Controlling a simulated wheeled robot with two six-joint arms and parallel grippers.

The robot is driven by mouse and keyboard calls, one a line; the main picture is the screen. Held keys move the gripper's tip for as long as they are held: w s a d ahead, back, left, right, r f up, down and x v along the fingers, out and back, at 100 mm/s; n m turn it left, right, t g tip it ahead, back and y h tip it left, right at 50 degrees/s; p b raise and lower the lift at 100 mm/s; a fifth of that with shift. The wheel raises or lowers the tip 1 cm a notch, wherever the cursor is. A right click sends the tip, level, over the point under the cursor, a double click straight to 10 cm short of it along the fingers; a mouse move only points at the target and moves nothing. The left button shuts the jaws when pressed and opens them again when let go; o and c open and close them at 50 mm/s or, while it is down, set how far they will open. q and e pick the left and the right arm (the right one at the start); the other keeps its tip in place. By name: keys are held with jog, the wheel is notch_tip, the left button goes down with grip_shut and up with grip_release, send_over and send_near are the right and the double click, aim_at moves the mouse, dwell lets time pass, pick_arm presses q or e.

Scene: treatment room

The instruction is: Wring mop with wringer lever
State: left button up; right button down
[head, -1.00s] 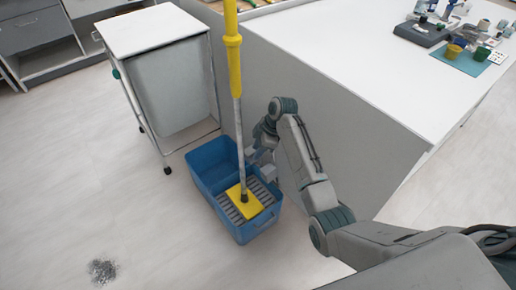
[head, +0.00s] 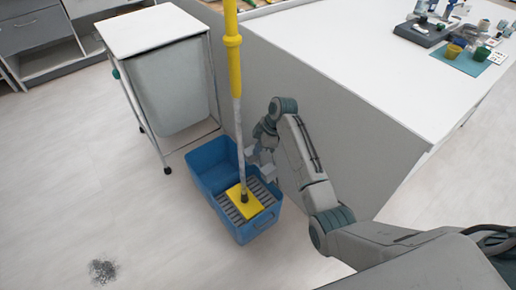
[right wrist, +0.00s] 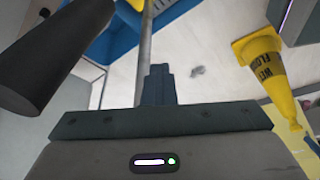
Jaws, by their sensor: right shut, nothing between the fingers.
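The blue mop bucket (head: 208,172) stands on the floor beside the counter. Its grey slatted wringer (head: 232,212) lies over the front part, and the yellow mop head (head: 243,203) rests on it. The mop's pole (head: 237,130) stands upright with a yellow upper grip. My right gripper (head: 258,158) is at the bucket's right side, near the pole. In the right wrist view its fingers (right wrist: 158,83) are shut and empty. A dark cylinder (right wrist: 55,50) close by at upper left may be the lever's grip. The lever is not clear in the head view. My left gripper is not in view.
A white wheeled cart (head: 170,85) stands behind the bucket. The counter side (head: 345,135) is close to my right arm. A yellow wet-floor sign (right wrist: 264,75) shows in the right wrist view. A dark speckled patch (head: 102,270) lies on the open floor at left.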

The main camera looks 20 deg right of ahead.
dwell(0.5)
jog(key=c, duration=1.2)
grip_release()
jog(key=shift+c, duration=0.2)
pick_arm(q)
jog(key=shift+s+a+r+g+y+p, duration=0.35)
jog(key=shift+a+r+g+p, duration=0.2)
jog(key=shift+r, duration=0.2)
pick_arm(e)
jog(key=v, duration=1)
jog(key=shift+r, duration=0.4)
jog(key=shift+d, duration=0.15)
